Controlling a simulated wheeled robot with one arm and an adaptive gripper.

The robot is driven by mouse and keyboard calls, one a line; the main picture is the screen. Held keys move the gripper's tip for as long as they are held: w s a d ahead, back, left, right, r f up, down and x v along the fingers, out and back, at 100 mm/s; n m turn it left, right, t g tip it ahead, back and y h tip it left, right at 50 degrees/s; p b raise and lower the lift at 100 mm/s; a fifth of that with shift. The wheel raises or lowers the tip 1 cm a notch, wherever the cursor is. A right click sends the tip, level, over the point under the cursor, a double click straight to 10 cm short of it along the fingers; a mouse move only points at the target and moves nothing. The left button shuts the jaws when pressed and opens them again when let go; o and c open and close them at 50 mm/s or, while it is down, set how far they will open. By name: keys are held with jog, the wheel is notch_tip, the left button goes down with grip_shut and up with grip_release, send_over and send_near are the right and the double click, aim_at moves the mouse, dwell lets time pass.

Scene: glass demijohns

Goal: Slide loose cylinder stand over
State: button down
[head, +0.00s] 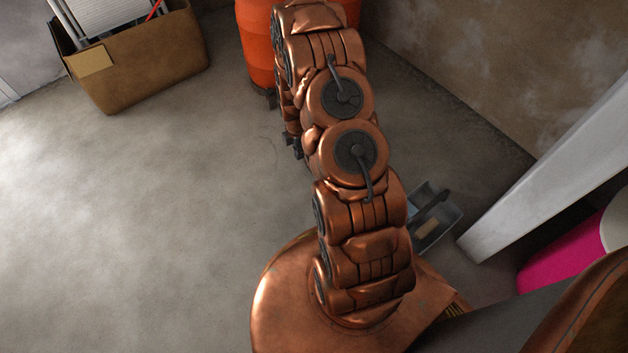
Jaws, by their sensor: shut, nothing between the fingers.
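No cylinder stand can be made out for sure in the head view. An orange upright cylinder or drum (256,45) stands at the top, partly hidden behind my arm. A small dark piece (270,98) shows at its foot, and I cannot tell what it is. My copper arm rises through the middle and folds down on its far side. My gripper (291,146) shows only as dark parts at the arm's left edge, mostly hidden by the arm. It is shut and empty, low over the floor, apart from the drum in the picture.
A brown box (150,60) with white and red items stands at upper left. A grey tray (436,220) lies right of my arm. A pale slanted beam (555,170) and a magenta object (562,258) are at right. The concrete floor (130,220) at left is clear.

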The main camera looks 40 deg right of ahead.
jog(key=shift+n, duration=0.8)
jog(key=f+b, duration=0.2)
jog(key=f, duration=0.4)
jog(key=d+f+b, duration=0.1)
jog(key=f+b, duration=0.1)
jog(key=f, duration=0.5)
jog(key=d+f+b, duration=0.1)
jog(key=f+b, duration=0.1)
jog(key=f, duration=0.4)
jog(key=shift+s+f+b, duration=0.15)
jog(key=shift+s+b, duration=0.15)
jog(key=shift+s, duration=0.1)
jog(key=d+b, duration=0.1)
jog(key=d, duration=0.1)
jog(key=shift+w+d+f+b, duration=0.1)
jog(key=shift+d+f+b, duration=0.15)
jog(key=shift+d+b, duration=0.1)
jog(key=shift+d+r+b, duration=0.1)
jog(key=shift+d+b, duration=0.2)
jog(key=shift+d, duration=0.35)
jog(key=shift+d+r, duration=0.1)
